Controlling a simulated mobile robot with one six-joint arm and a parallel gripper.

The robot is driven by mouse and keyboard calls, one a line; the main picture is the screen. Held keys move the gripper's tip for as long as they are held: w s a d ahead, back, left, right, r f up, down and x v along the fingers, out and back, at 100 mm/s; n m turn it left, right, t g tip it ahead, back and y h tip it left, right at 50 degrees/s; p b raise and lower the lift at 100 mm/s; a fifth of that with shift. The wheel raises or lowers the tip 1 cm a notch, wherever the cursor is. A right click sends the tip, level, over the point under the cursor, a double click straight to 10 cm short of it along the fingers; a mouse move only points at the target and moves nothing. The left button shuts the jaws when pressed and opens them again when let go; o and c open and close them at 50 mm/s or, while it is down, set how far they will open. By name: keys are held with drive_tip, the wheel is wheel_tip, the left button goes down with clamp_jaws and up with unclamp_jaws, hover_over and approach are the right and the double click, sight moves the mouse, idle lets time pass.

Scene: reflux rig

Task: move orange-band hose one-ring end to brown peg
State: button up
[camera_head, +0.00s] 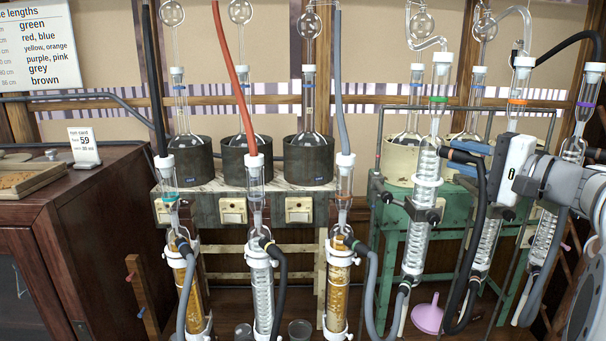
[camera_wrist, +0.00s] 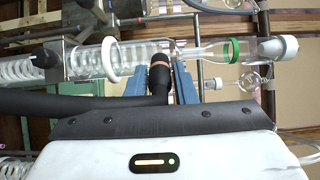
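The black hose (camera_head: 478,230) loops down in front of the right-hand glassware. Its upper end, with an orange-brown band (camera_wrist: 159,62), is at the side port of the upright glass condenser with the green band (camera_head: 428,165); this condenser also shows in the wrist view (camera_wrist: 140,58). My gripper (camera_head: 458,155) comes from the right. Its blue fingers (camera_wrist: 160,78) lie on both sides of the hose end and appear closed on it. Ring marks on the end are too small to count. I cannot make out a brown peg. A wooden post with small coloured pegs (camera_head: 141,295) stands at lower left.
Several glass columns with hoses stand left of my gripper, and more stand close to its right. A pink funnel (camera_head: 428,316) is below. A dark wooden cabinet (camera_head: 85,215) is at left. A wall chart (camera_head: 38,45) lists colours and lengths.

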sight(469, 158)
clamp_jaws()
drive_tip(key=shift+b+v, duration=0.85)
drive_tip(key=shift+v, duration=2.15)
